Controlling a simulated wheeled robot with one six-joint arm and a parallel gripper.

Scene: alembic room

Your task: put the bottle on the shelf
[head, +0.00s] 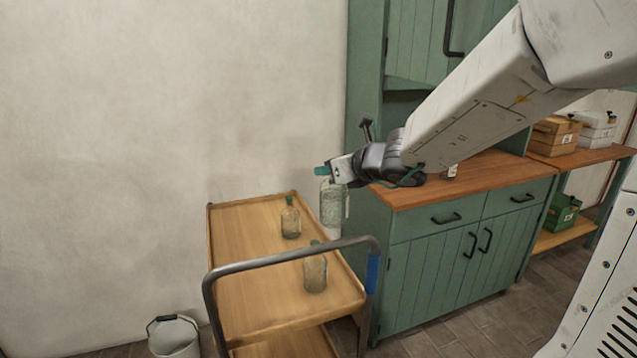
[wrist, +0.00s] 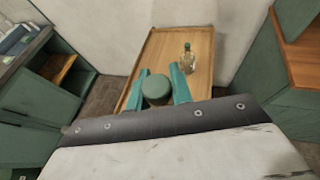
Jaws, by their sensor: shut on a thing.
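My gripper (head: 324,171) is shut on a clear glass bottle (head: 333,204) and holds it upright, above and beside the right edge of the wooden cart. In the wrist view the held bottle's round green cap (wrist: 156,88) sits between the teal fingers of my gripper (wrist: 157,80); its body is mostly hidden below. Two similar bottles stand on the cart top, one farther back (head: 290,221) and one nearer (head: 315,270). One standing bottle (wrist: 188,62) also shows in the wrist view. Wooden shelves (head: 590,154) with boxes stand at the far right.
The cart (head: 245,268) has a raised rim and a metal push handle (head: 290,254). A green cabinet (head: 455,240) with a wooden counter (head: 465,184) stands to its right, partly behind my arm. A white bucket (head: 174,338) is on the floor. The cart's left side is clear.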

